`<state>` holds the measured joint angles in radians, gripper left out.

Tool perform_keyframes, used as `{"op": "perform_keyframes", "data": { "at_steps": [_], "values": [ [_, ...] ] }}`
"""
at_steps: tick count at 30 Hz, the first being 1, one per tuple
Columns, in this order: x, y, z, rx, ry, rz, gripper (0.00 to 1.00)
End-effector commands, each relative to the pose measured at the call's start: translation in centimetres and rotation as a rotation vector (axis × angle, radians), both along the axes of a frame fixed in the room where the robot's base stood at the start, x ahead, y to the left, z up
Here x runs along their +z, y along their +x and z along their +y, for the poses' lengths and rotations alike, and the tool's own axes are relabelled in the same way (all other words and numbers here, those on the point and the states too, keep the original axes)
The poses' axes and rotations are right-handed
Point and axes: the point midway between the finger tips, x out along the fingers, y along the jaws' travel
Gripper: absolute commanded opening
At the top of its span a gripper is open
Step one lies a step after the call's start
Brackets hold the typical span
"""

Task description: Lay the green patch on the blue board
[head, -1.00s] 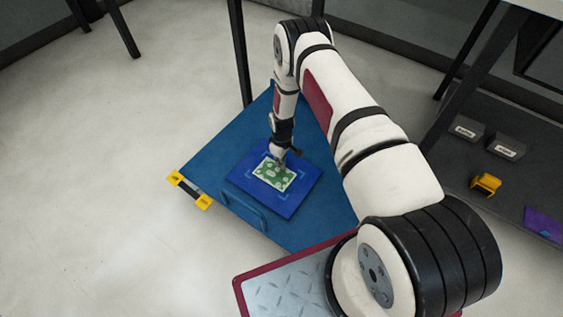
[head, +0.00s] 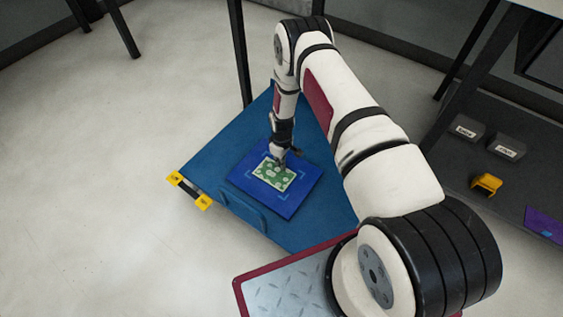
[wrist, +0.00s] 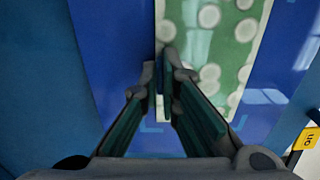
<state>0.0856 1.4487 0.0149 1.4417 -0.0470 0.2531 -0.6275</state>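The green patch (head: 274,175), with pale round spots and a white border, is over the middle of the blue board (head: 304,187), within its light corner marks. It looks flat, but I cannot tell whether all of it touches the board. The patch also shows in the wrist view (wrist: 225,62), with the blue board (wrist: 110,45) around it. My gripper (head: 280,164) points down at the patch's far edge in the head view. In the wrist view its fingertips (wrist: 160,72) are close together at the patch's left edge. Whether they pinch that edge is hidden.
The board lies on a larger blue surface (head: 210,160) with a yellow-ended part (head: 188,191) at its left corner. At right, a dark shelf holds grey labelled bins (head: 506,148), a yellow item (head: 487,184) and a purple sheet (head: 543,222). A table leg (head: 240,55) stands behind.

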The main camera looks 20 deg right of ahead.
Motion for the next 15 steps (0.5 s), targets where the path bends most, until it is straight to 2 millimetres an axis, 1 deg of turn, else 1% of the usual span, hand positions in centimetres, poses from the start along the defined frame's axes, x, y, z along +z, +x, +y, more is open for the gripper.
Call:
{"op": "perform_keyframes", "data": {
  "at_steps": [4, 5, 6, 8, 15],
  "values": [
    [-0.11, -0.13, 0.01, 0.0, 0.0, 0.002, 0.0],
    [-0.11, -0.13, 0.01, 0.0, 0.0, 0.002, 0.06],
    [-0.11, -0.13, 0.01, 0.0, 0.0, 0.002, 0.15],
    [-0.1, -0.12, 0.02, 0.0, 0.0, 0.002, 0.28],
    [-0.09, -0.13, 0.05, 0.0, 0.001, 0.003, 0.28]
  ]
}}
